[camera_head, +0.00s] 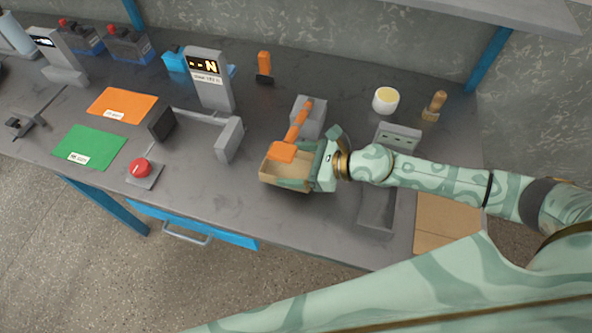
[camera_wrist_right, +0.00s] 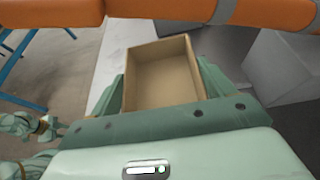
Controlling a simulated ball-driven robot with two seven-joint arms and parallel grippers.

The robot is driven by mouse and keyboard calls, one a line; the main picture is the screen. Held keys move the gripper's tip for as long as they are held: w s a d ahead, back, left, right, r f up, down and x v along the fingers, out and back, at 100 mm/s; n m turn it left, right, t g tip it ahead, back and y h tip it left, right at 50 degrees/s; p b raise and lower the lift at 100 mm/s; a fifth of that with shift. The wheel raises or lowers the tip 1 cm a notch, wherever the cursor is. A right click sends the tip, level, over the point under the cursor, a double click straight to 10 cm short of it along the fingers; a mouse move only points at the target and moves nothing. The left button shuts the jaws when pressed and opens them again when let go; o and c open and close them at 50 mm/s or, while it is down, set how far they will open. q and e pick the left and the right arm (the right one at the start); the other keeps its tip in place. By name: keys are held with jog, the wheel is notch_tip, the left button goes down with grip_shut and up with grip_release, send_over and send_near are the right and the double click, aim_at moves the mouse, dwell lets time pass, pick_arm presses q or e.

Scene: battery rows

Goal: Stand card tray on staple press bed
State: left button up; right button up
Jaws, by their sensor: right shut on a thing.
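The card tray, a shallow open tan box (camera_head: 266,176), is near the front of the bench. My right gripper (camera_head: 297,171) is shut on it, with fingers along two opposite sides in the right wrist view (camera_wrist_right: 162,84). The tray (camera_wrist_right: 165,80) looks empty. The staple press (camera_head: 309,113) is a grey block with an orange lever (camera_head: 299,124) reaching forward over the tray's back edge. Its bed is hidden behind the tray and gripper, so I cannot tell whether they touch. Mint parts of mine show at the wrist view's lower left; the left gripper's opening is unclear.
A grey display post (camera_head: 210,80) and a grey upright block (camera_head: 229,139) stand left of the tray. A red button (camera_head: 139,167) and green mat (camera_head: 90,147) lie further left. A white-and-yellow cup (camera_head: 385,100) stands behind my arm. The bench's front edge is close.

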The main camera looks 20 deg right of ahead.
aim_at(294, 167)
jog(key=shift+w+d, duration=0.3)
jog(key=shift+w, duration=0.15)
jog(key=shift+w+d, duration=0.1)
pick_arm(q)
jog(key=shift+s+d+f+b, duration=0.1)
jog(key=shift+s+f+b, duration=0.2)
jog(key=shift+f+b, duration=0.35)
jog(key=shift+s+d+f+b, duration=0.1)
jog(key=shift+s+f+b, duration=0.15)
jog(key=shift+f+b, duration=0.35)
pick_arm(e)
jog(key=shift+f, duration=1.65)
pick_arm(q)
jog(key=shift+f, duration=0.15)
